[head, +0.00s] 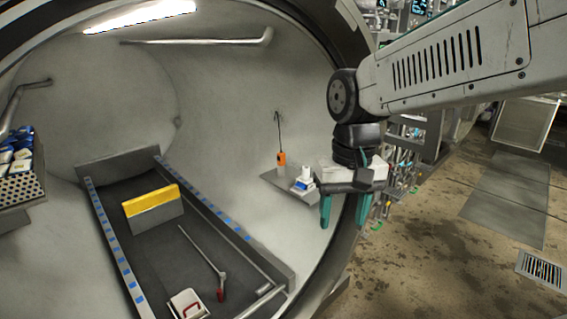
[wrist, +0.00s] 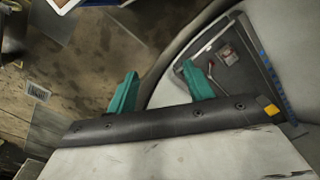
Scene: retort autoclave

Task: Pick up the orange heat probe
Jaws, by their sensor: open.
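The orange heat probe (head: 281,159) stands upright on a small grey shelf (head: 290,189) on the right inner wall of the round chamber in the head view. A thin dark stem or cable rises from its top. A white item with a blue part (head: 304,181) is on the same shelf, just right of the probe. My gripper (head: 343,212) points down near the chamber's rim, to the right of the shelf. Its teal fingers are apart and empty. In the wrist view my gripper (wrist: 160,88) also shows open, and the probe is not visible there.
The chamber rim (head: 352,200) curves behind my gripper. On the chamber floor are a yellow-topped block (head: 153,208), a rod with a red end (head: 205,255) and a white box (head: 188,304). A perforated rack (head: 22,188) holds packs at left. Open floor lies right.

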